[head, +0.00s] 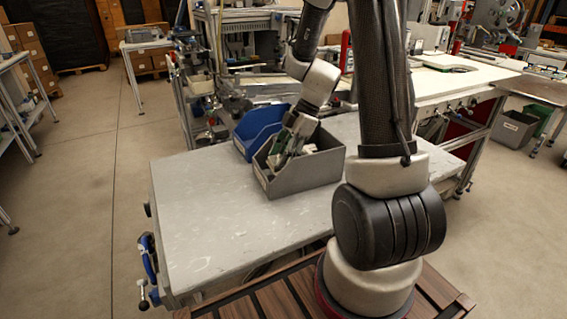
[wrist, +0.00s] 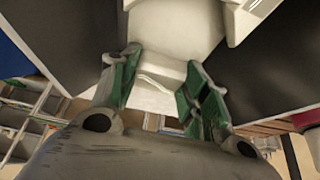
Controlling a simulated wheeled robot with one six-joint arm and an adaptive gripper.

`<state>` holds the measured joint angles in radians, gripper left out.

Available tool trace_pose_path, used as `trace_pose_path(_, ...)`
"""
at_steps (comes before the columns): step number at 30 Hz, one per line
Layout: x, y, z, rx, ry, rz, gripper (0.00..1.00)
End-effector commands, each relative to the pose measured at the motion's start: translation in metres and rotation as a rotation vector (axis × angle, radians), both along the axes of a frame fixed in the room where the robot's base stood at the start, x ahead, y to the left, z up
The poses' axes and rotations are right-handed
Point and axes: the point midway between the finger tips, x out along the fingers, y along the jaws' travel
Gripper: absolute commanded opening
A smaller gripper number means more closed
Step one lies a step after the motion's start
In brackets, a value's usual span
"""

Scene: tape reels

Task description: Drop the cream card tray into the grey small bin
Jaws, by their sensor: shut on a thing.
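The grey small bin (head: 318,176) stands on the workbench, open side up. My gripper (head: 279,158) reaches down into the mouth of this bin, near its left side. In the wrist view, my gripper (wrist: 163,72) has its green-padded fingers closed on a cream piece, the card tray (wrist: 157,80). Most of the tray is hidden by the fingers and the bin wall in the head view. The bin's dark walls (wrist: 266,70) show on both sides in the wrist view. Pale items (head: 309,150) show inside the bin; their exact shape is unclear.
A blue bin (head: 262,124) stands just behind the grey bin, close to it. The grey bench top (head: 215,210) is bare to the left and front. A white worktable (head: 455,82) with equipment stands behind at the right.

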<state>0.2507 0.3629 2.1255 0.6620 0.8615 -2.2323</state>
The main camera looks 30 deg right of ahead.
Motion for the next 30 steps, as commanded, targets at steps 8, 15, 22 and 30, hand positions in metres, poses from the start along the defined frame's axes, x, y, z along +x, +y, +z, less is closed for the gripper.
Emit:
trace_pose_path(8,0.000,0.000,-0.025,0.000,-0.001,0.000,0.20)
trace_pose_path(15,0.000,0.000,-0.027,0.000,0.000,-0.001,0.20)
trace_pose_path(22,0.000,0.000,-0.034,0.001,0.001,0.000,0.20)
trace_pose_path(30,0.000,0.000,-0.036,0.001,0.000,0.000,0.64)
